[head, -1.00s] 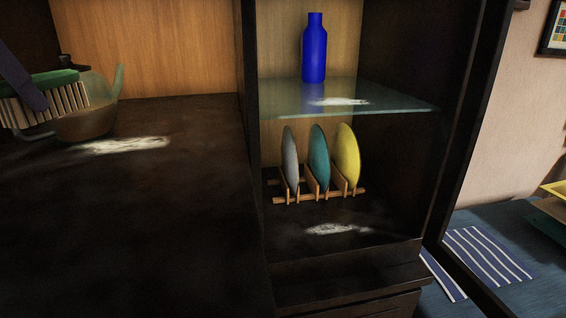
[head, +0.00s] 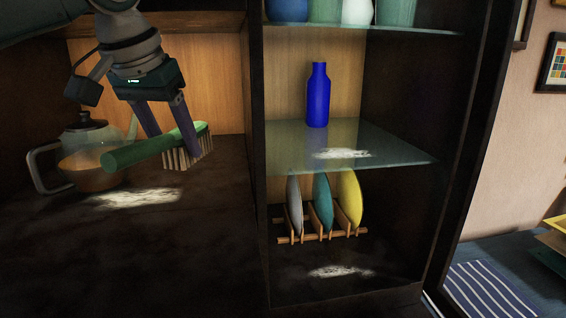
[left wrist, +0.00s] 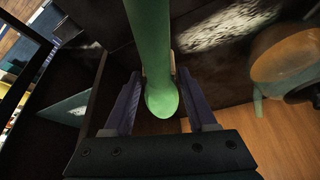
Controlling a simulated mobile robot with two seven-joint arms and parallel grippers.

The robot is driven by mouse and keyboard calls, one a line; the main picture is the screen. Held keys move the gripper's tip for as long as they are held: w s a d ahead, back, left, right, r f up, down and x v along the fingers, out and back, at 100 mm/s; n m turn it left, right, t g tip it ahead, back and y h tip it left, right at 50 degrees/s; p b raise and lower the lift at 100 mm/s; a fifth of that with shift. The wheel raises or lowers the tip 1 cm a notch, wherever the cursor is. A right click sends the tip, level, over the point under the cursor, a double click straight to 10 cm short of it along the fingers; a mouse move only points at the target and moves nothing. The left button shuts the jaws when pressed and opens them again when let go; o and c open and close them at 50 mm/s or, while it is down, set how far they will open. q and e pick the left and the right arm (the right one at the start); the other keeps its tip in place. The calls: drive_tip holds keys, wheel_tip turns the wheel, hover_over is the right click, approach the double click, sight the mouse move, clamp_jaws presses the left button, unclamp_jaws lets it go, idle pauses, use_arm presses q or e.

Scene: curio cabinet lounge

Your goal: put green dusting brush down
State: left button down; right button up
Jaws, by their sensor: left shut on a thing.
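The green dusting brush (head: 140,151) has a green handle and pale bristles (head: 186,152). My left gripper (head: 172,133) is shut on it and holds it above the dark cabinet surface (head: 60,245), with the bristles facing down and the handle pointing left. In the left wrist view the brush (left wrist: 150,50) lies between the two fingers of my left gripper (left wrist: 160,100). Its far end is out of that frame. My right gripper does not show.
A glass teapot (head: 90,155) with amber liquid stands behind the brush handle. White dust patches lie on the surface (head: 133,198), the glass shelf (head: 341,153) and the compartment floor. A blue bottle (head: 318,95) and a rack of plates (head: 322,200) stand to the right.

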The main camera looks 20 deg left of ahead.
sight(194, 163)
use_arm(q)
drive_tip(key=shift+w+d+r, duration=0.15)
drive_tip(key=shift+w+d, duration=0.5)
drive_tip(key=shift+w, duration=0.25)
wheel_tip(194, 163, down, 2)
drive_tip(key=shift+w+f, duration=0.15)
drive_tip(key=shift+f, duration=0.1)
wheel_tip(194, 163, down, 4)
drive_tip(key=shift+d+f, duration=0.1)
drive_tip(key=shift+w+d+f+p, duration=0.1)
drive_tip(key=shift+f+p, duration=0.2)
drive_tip(key=shift+p, duration=0.1)
drive_tip(key=shift+f, duration=0.1)
drive_tip(key=shift+f, duration=0.35)
drive_tip(key=shift+c, duration=1)
unclamp_jaws()
